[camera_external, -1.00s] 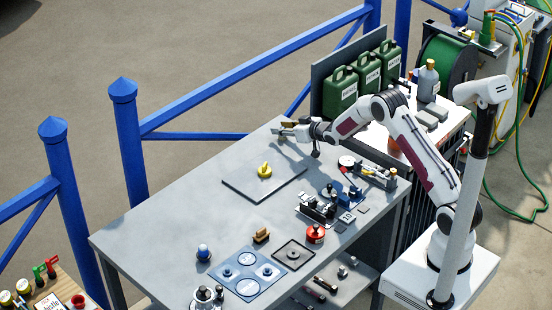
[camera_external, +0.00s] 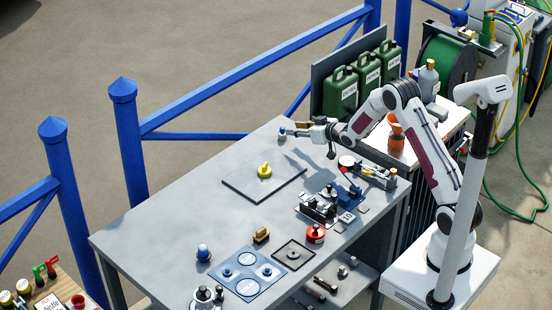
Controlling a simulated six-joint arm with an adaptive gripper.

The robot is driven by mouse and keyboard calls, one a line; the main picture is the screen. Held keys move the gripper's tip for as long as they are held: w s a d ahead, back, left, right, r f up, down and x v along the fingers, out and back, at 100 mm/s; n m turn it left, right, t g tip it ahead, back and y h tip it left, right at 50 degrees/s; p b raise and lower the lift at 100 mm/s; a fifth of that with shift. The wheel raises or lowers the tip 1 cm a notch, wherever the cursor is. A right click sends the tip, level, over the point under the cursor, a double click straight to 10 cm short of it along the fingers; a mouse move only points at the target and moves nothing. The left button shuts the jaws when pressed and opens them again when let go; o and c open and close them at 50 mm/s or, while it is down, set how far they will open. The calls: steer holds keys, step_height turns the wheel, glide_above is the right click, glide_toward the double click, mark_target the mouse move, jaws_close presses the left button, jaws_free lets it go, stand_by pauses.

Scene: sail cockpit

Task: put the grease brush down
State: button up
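My gripper (camera_external: 292,131) reaches in from the right, over the far end of the grey workbench (camera_external: 150,230). A small upright blue-grey thing (camera_external: 282,134) shows at its fingertips. It is too small to tell whether it is held, or whether it is part of the grease brush. A small brown block-like thing (camera_external: 261,236) lies on the bench near the front middle; I cannot tell whether it is a brush. I cannot pick out the grease brush for certain.
Fixtures and a red tin (camera_external: 315,233) stand along the right edge, a blue plate (camera_external: 247,273) in front. Green canisters (camera_external: 342,92) stand behind. The bench's left part is clear.

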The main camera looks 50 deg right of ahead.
steer(key=shift+v, duration=2.2)
steer(key=shift+r, duration=0.15)
steer(key=s+a+r+g+h, duration=0.1)
steer(key=s+a+r+g, duration=0.15)
steer(key=s+r, duration=0.6)
steer(key=s+a+r+g, duration=0.2)
steer(key=s+a+r, duration=0.1)
steer(key=s+r, duration=0.6)
steer(key=s+a+g, duration=0.1)
steer(key=s+a, duration=0.3)
steer(key=s, duration=1.1)
steer(key=s+a+g+y, duration=0.1)
steer(key=s+a, duration=0.3)
steer(key=s, duration=1.2)
steer(key=shift+f+g, duration=0.45)
steer(key=shift+g, duration=0.3)
